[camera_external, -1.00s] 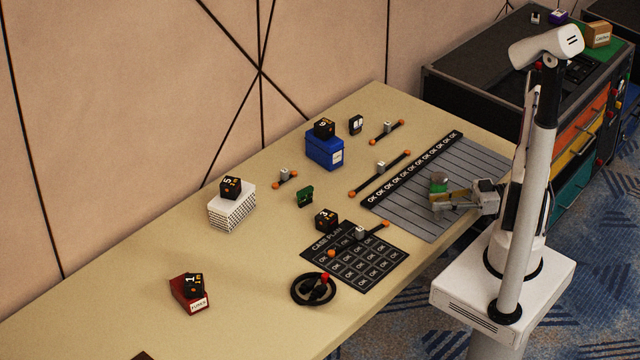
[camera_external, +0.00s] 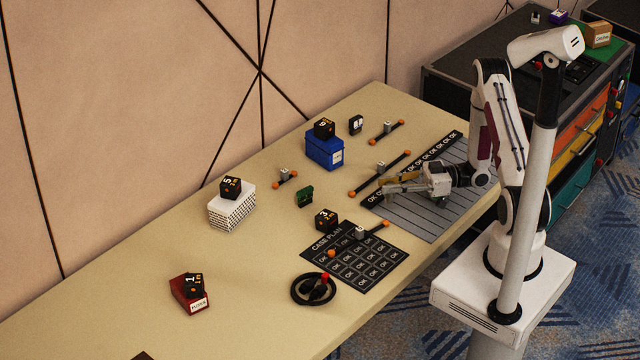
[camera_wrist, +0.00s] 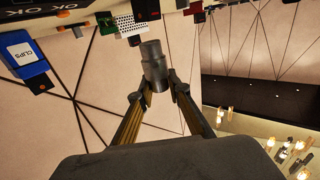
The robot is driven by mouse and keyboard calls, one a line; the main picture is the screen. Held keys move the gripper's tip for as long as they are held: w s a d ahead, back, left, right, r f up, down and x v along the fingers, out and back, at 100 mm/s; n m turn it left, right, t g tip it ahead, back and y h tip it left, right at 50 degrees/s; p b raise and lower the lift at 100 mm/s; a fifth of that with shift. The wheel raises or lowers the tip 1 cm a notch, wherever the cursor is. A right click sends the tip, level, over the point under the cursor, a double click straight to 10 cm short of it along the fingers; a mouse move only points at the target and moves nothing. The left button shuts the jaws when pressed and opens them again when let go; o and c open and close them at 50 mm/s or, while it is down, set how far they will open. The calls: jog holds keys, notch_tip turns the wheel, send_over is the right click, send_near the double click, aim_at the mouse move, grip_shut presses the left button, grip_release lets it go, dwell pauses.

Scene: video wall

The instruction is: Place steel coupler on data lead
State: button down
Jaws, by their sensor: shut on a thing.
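The steel coupler (camera_wrist: 152,58), a grey stepped metal cylinder, is between my fingertips in the wrist view; I cannot make it out clearly in the external view. My gripper (camera_external: 386,187) is shut on it, reaching left over the label strip beside the striped mat. Several short black leads with orange ends and a grey block in the middle lie on the table: a long one (camera_external: 394,164) just beyond my fingers, one at the back (camera_external: 394,127), one left of the middle (camera_external: 277,185), and one across the case plan (camera_external: 374,229). I cannot tell which is the data lead.
A blue CLIPS box (camera_external: 323,153), a white box (camera_external: 232,212) and a red fuses box (camera_external: 187,297) carry black cubes.

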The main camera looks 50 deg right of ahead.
jog(key=w+a+r, duration=0.2)
jog(key=w+a, duration=0.2)
jog(key=shift+a, duration=0.1)
dwell(0.4)
